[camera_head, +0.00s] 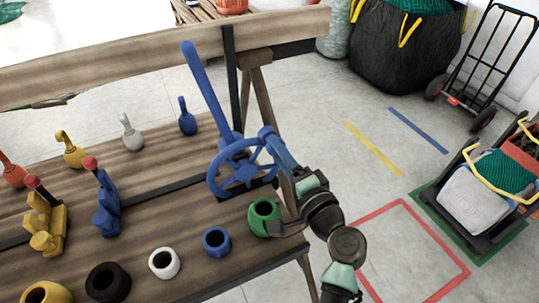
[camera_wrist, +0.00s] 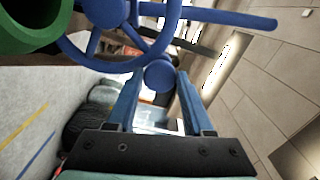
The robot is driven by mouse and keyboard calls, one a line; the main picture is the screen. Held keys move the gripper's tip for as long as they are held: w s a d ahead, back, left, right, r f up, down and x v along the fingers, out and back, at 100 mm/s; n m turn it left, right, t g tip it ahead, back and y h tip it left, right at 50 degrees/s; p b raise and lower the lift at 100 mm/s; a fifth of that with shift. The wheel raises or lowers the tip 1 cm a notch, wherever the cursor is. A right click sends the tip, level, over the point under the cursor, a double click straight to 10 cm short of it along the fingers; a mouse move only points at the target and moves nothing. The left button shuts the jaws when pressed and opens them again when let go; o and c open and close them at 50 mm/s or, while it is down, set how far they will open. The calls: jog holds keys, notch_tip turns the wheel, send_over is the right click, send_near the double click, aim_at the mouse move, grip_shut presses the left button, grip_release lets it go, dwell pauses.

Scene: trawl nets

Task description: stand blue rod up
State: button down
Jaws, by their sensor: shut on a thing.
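A long blue rod (camera_head: 205,88) leans to the upper left behind a blue spoked handwheel (camera_head: 213,170) on the wooden bench. In the wrist view the rod (camera_wrist: 225,19) runs to the right behind the handwheel (camera_wrist: 97,64). My gripper (camera_head: 269,136) reaches the wheel's upper right rim from the right. In the wrist view its two blue fingers (camera_wrist: 159,82) are closed on a round blue knob (camera_wrist: 159,75) at the rim. The head view shows this contact only small, and the rod's lower end is partly hidden by the wheel.
A green ring (camera_head: 264,217) stands near the wheel, close under my arm. A blue ring (camera_head: 216,241), a white ring (camera_head: 164,262) and a black ring (camera_head: 107,282) line the bench front. Blue (camera_head: 108,204) and yellow (camera_head: 46,222) fixtures stand left.

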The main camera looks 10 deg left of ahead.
jog(key=shift+w+d+f+m, duration=0.25)
jog(key=shift+d+f+m, duration=0.15)
jog(key=shift+m, duration=0.25)
jog(key=shift+w+d+f+m, duration=0.3)
jog(key=shift+d+m, duration=0.15)
jog(key=shift+m, duration=0.2)
jog(key=shift+c, duration=1.5)
grip_release()
jog(key=shift+f, duration=0.1)
jog(key=v, duration=1.3)
